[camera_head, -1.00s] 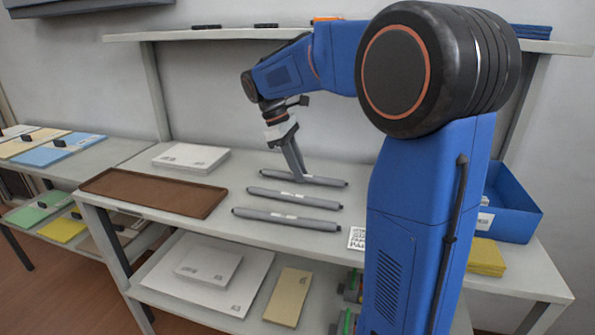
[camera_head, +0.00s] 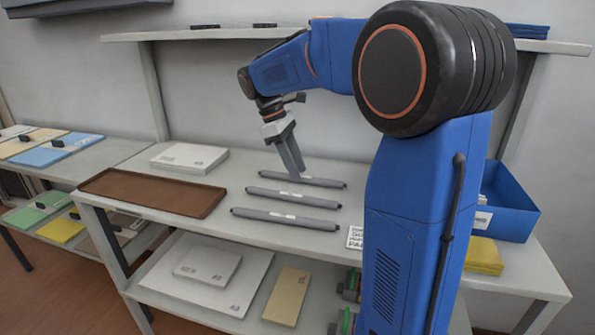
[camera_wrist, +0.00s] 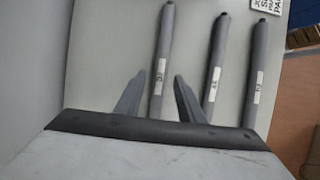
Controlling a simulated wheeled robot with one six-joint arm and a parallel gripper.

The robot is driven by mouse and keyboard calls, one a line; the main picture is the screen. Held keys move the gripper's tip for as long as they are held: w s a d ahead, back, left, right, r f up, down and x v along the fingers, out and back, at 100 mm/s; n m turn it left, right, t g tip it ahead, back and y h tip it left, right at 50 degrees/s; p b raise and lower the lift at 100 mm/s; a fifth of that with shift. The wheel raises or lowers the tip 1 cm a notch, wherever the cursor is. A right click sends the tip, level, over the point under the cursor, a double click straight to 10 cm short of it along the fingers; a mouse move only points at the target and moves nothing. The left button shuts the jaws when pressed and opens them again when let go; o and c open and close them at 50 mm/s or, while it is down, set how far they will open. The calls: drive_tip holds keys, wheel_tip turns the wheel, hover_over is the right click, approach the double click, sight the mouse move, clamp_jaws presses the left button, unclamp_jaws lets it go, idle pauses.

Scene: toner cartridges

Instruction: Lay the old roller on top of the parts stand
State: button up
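Three grey rollers with dark ends and small white labels lie side by side on the table: a far one (camera_head: 323,182), a middle one (camera_head: 295,198) and a near one (camera_head: 285,218). The labels are too small to read, so I cannot tell which is the old roller. I cannot pick out the parts stand for certain.
A brown tray (camera_head: 150,193) lies left of the rollers, with a white box (camera_head: 188,158) behind it. A printed card (camera_head: 355,237) lies at the right front. A blue bin (camera_head: 508,205) and yellow pads (camera_head: 484,257) are at the right. A shelf (camera_head: 210,33) runs above the back.

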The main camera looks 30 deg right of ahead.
drive_tip(key=v, duration=0.4)
drive_tip(key=shift+w+a, duration=0.35)
drive_tip(key=shift+a, duration=0.05)
drive_tip(key=w+a, duration=0.7)
drive_tip(key=shift+w+a, duration=0.25)
drive_tip(key=shift+w, duration=0.15)
